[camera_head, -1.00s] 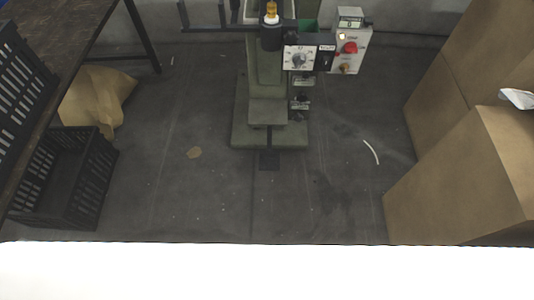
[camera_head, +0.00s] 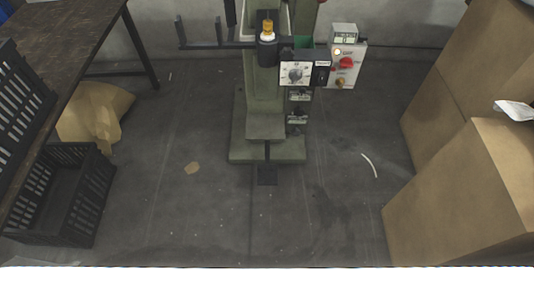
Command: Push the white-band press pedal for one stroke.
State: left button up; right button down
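A green press (camera_head: 266,115) stands on the floor ahead, near the middle of the view. A dark pedal (camera_head: 267,177) lies on the floor at the front of its base. A control panel with a dial (camera_head: 296,74) and a grey box (camera_head: 345,66) with a red knob and a small display are at the press's upper right. Neither of my grippers is in view.
A dark table (camera_head: 70,38) and black crates (camera_head: 62,196) are on the left, with a brown sack (camera_head: 92,112) behind. Cardboard boxes (camera_head: 458,200) stand on the right. The floor before the press is clear apart from a white strip (camera_head: 369,165) and a brown scrap (camera_head: 192,168).

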aim_at(267, 174)
jog(key=i+l, duration=0.2)
jog(key=l, duration=0.2)
jog(key=i+l, duration=0.25)
jog(key=l, duration=0.15)
jog(key=i+l, duration=0.2)
jog(key=l, duration=0.15)
jog(key=i+l, duration=0.25)
jog(key=l, duration=0.15)
jog(key=u, duration=1.75)
